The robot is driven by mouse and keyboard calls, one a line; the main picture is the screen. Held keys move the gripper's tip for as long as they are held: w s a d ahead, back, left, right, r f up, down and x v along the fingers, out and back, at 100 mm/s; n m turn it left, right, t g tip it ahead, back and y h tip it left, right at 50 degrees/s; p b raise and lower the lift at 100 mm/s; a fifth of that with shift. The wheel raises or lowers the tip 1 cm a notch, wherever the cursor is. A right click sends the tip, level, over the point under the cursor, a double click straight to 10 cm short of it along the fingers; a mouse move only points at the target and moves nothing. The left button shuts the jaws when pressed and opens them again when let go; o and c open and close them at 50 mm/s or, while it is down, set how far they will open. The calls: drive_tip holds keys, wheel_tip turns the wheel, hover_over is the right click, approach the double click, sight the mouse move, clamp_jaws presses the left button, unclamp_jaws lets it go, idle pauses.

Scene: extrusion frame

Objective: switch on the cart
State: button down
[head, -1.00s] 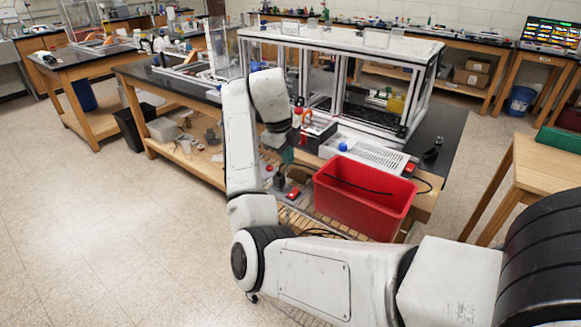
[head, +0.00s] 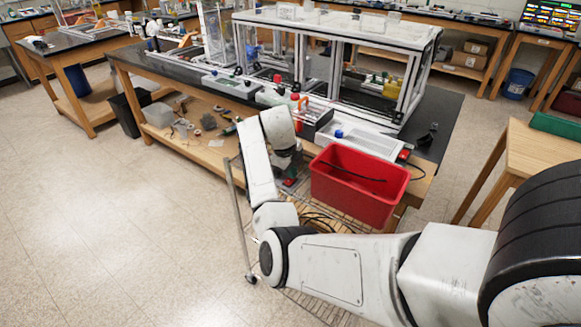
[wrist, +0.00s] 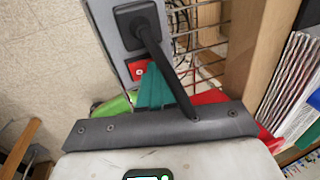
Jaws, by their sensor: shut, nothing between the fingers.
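A wire cart (head: 320,300) stands before the bench, partly hidden by my arm. In the wrist view, a grey power strip (wrist: 112,35) has a black plug (wrist: 135,20) with a thick black cable. A red rocker switch (wrist: 137,68) is set in the strip below the plug. My gripper (wrist: 153,66) shows as teal fingers closed together, empty, with the tips just right of the red switch. I cannot tell whether they touch it. In the head view my forearm and wrist hide most of the gripper and the strip.
A red bin (head: 340,196) sits on the cart right of my wrist. The bench (head: 215,162) with a framed enclosure (head: 335,25) stands behind. A wooden table (head: 535,150) is at the right. Open floor (head: 110,220) lies to the left.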

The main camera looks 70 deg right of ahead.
drive_tip(key=shift+d+f+b, duration=0.1)
drive_tip(key=shift+f+b, duration=0.15)
drive_tip(key=shift+b, duration=0.1)
drive_tip(key=shift+r, duration=0.1)
drive_tip(key=shift+a, duration=0.2)
drive_tip(key=shift+w+a+r+p, duration=0.1)
drive_tip(key=shift+w+a+p, duration=0.05)
drive_tip(key=shift+a+p, duration=0.4)
